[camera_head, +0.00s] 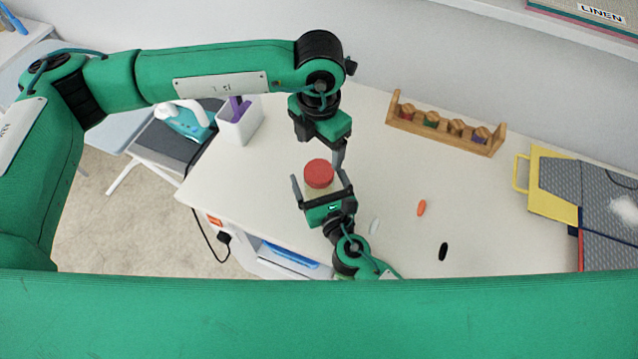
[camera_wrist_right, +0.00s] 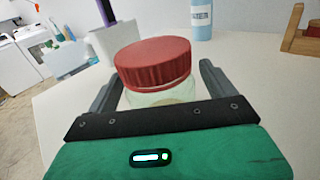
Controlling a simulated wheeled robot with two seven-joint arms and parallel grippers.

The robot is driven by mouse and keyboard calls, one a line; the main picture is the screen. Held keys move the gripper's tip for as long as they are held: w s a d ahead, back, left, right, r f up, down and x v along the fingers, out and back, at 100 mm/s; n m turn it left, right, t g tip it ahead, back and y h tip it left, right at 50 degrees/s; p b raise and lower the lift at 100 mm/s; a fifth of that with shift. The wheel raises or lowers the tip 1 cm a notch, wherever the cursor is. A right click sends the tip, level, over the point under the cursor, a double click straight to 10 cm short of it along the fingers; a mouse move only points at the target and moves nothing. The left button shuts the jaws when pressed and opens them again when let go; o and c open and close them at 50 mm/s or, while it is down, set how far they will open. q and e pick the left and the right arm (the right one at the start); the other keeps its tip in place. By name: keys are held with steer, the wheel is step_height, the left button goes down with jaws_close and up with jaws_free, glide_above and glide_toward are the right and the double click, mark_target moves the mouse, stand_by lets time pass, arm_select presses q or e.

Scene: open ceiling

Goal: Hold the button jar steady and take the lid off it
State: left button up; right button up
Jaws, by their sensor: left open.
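The button jar is a clear, pale jar (camera_wrist_right: 160,97) with a ribbed red lid (camera_head: 318,173) on top; it stands upright on the white table. The lid also shows in the right wrist view (camera_wrist_right: 154,64). My right gripper (camera_head: 319,179) is low at the jar, one finger on each side. In the right wrist view its fingers are apart, with gaps beside the jar, so it looks open. My left gripper (camera_head: 338,153) points down just behind and right of the lid, apart from it; its fingers overlap in the head view. The jar's lower part is mostly hidden by my right gripper.
A wooden rack (camera_head: 445,130) with several knobs stands at the back. A white holder (camera_head: 238,125) with a purple item is at the back left. Orange (camera_head: 422,207), black (camera_head: 443,252) and whitish oval pieces lie right of the jar. A yellow-grey case (camera_head: 552,190) is far right.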

mark_target(319, 171)
steer(key=c, duration=1.8)
jaws_close()
arm_select(q)
steer(key=m, duration=2)
steer(key=shift+m, duration=0.3)
steer(key=m, duration=1.5)
steer(key=shift+f, duration=4)
